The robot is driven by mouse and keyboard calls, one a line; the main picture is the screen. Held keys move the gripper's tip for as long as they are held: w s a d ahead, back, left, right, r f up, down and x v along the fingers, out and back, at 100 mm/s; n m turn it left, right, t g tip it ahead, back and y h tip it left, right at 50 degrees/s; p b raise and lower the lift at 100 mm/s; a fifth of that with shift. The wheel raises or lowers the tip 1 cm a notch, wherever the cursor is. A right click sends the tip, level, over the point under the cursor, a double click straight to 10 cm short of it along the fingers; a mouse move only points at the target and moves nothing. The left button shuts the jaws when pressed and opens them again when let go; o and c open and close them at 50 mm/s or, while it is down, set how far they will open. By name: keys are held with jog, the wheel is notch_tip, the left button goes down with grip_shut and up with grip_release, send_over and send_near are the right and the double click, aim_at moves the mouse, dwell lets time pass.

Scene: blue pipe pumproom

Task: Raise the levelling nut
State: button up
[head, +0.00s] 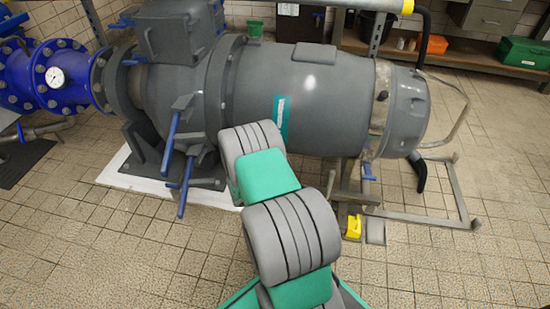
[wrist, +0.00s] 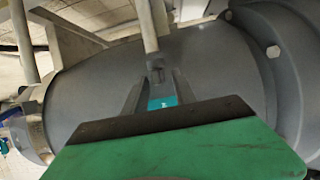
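I cannot make out the levelling nut for certain in either view. In the wrist view a pale upright rod (wrist: 147,28) comes down to a small dark fitting (wrist: 156,72). The two grey fingers of my gripper (wrist: 157,82) point at this fitting with a gap between them. Whether they touch or grip it I cannot tell. A teal label on the grey motor shows through the gap. In the head view my arm hides my gripper, in front of the grey motor (head: 310,95).
A metal floor frame (head: 425,216) lies right of my arm, with a yellow block (head: 353,227) near it. Blue-handled levers (head: 171,145) stick out left of my arm. A blue pipe (head: 70,85) is at far left. Tiled floor is open at front left and front right.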

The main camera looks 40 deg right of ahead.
jog(key=p+v, duration=0.3)
jog(key=v, duration=0.4)
jog(key=shift+s+a, duration=0.25)
jog(key=shift+s, duration=0.05)
jog(key=shift+r, duration=0.2)
